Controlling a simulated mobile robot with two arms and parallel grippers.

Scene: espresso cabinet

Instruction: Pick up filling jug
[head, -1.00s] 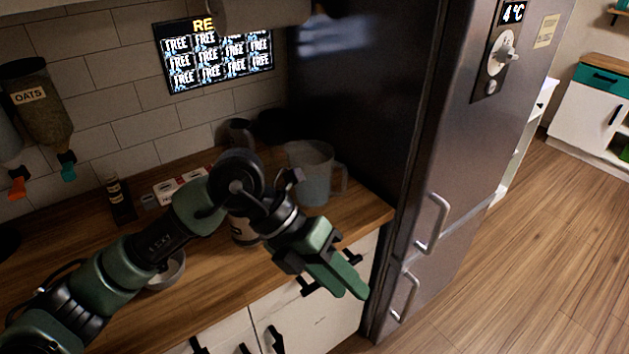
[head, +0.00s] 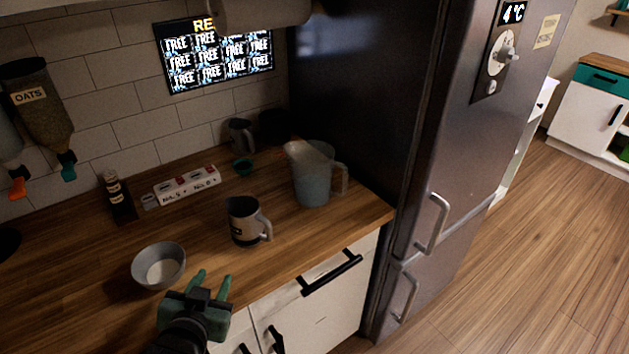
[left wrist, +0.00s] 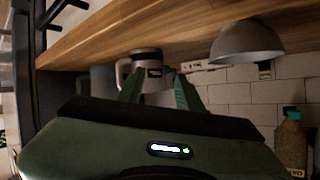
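A large translucent jug (head: 313,180) with a handle on its right stands upright near the fridge, bluish in its lower part. A smaller dark and pale jug (head: 244,222) with a pale handle stands in front of it, left of centre. I cannot tell which is the filling jug. My left gripper (head: 212,281) is open and empty at the counter's front edge, left of and nearer than both jugs. In the left wrist view, which is upside down, the smaller jug (left wrist: 147,57) shows beyond and between the open fingers (left wrist: 159,88). My right gripper is not in view.
A grey bowl (head: 159,266) stands just left of my left gripper. The fridge (head: 440,130) bounds the counter on the right.

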